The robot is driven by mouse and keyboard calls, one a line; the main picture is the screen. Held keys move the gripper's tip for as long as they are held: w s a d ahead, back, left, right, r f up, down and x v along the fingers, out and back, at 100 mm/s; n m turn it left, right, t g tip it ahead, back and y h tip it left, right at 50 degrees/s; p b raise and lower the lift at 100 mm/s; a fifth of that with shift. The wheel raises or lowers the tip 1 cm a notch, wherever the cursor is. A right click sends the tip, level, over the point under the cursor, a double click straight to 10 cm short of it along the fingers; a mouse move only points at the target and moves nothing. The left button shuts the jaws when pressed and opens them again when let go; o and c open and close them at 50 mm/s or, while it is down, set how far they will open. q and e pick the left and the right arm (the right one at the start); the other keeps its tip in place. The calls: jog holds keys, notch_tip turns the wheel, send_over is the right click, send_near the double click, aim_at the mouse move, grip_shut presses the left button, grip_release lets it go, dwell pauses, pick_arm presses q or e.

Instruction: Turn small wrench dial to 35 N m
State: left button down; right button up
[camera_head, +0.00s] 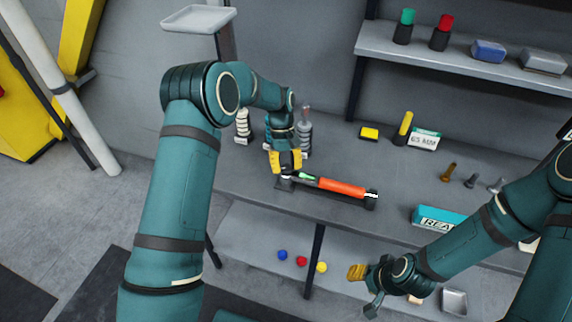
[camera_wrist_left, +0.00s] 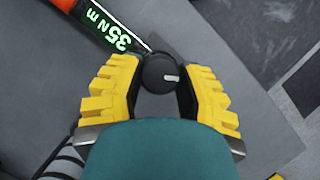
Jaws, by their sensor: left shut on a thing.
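The small wrench (camera_head: 342,187) lies on the workbench in the head view, with an orange handle and a green display. In the left wrist view its display (camera_wrist_left: 105,30) reads 35 N m. The round black dial (camera_wrist_left: 160,73) with a white pointer mark is at the wrench's end. My left gripper (camera_head: 287,167) is over that end, and its yellow fingers (camera_wrist_left: 160,80) are shut on the dial from both sides. My right gripper (camera_head: 362,289) is low in front of the bench, its fingers apart and empty. The dial is mostly hidden in the head view.
On the bench are a yellow block (camera_head: 369,133), a 65 MM sign (camera_head: 422,141), several bolts (camera_head: 448,171) and a teal box (camera_head: 438,218). A shelf (camera_head: 460,58) hangs at the back right. Coloured balls (camera_head: 301,261) lie on the lower shelf.

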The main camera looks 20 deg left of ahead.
pick_arm(q)
jog(key=shift+f+m, duration=0.15)
jog(key=shift+m, duration=0.15)
jog(key=shift+s, duration=0.1)
jog(key=c, duration=0.5)
grip_release()
jog(key=v, duration=1.2)
jog(key=shift+w, duration=0.2)
jog(key=shift+s, duration=0.1)
